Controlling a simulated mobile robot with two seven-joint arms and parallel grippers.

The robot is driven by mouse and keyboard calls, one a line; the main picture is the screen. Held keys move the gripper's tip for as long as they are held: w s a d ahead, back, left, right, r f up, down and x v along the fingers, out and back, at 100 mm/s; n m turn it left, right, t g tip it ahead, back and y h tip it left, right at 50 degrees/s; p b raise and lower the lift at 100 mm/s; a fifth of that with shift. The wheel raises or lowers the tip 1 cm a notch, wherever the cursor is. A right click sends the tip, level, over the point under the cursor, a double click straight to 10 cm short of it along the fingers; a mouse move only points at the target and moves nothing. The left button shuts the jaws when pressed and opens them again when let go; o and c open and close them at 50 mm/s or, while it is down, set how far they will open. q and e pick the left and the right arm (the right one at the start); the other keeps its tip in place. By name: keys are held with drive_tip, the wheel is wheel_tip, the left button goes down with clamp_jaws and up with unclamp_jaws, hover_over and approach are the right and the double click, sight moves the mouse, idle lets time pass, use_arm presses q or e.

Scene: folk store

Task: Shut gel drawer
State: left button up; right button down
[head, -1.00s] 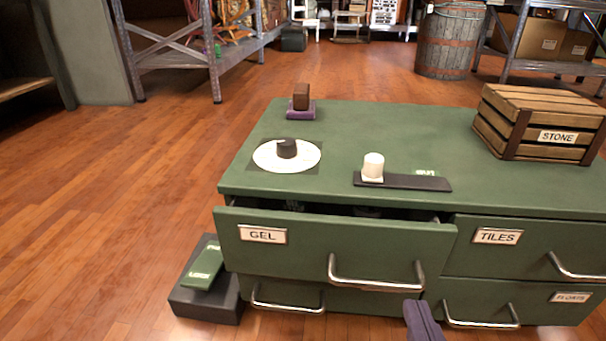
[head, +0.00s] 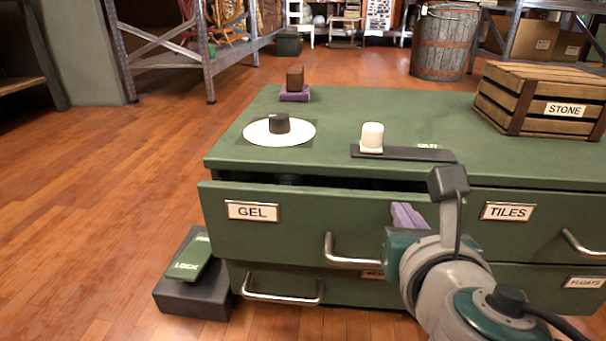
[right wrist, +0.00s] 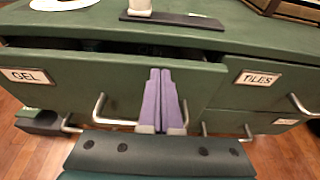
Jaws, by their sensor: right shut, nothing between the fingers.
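The green gel drawer (head: 290,215) is the upper left drawer of the green cabinet and stands partly open, with a dark gap under the top. It also shows in the right wrist view (right wrist: 75,95). Its silver handle (head: 330,258) is on the lower front, partly hidden by my right arm. My right gripper (head: 407,214) has purple fingers, shut and empty, at the right part of the drawer front. In the right wrist view the fingers (right wrist: 162,98) point at the drawer front, right of the handle. I cannot tell whether they touch it. My left gripper is not in view.
The tiles drawer (head: 520,235) beside it is shut. On the cabinet top (head: 340,110) are a white disc with a black knob, a white knob on a dark strip, a brown block and a wooden crate (head: 490,108). A grey box with a green pedal (head: 190,262) stands on the floor at left.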

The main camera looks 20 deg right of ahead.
sight(401, 195)
drive_tip(key=w+d, duration=0.1)
drive_tip(key=w+d+p, duration=0.1)
drive_tip(key=w, duration=0.1)
drive_tip(key=shift+w+d+r, duration=0.1)
drive_tip(key=shift+w, duration=0.2)
drive_tip(key=shift+s, duration=0.15)
drive_tip(key=shift+d, duration=0.1)
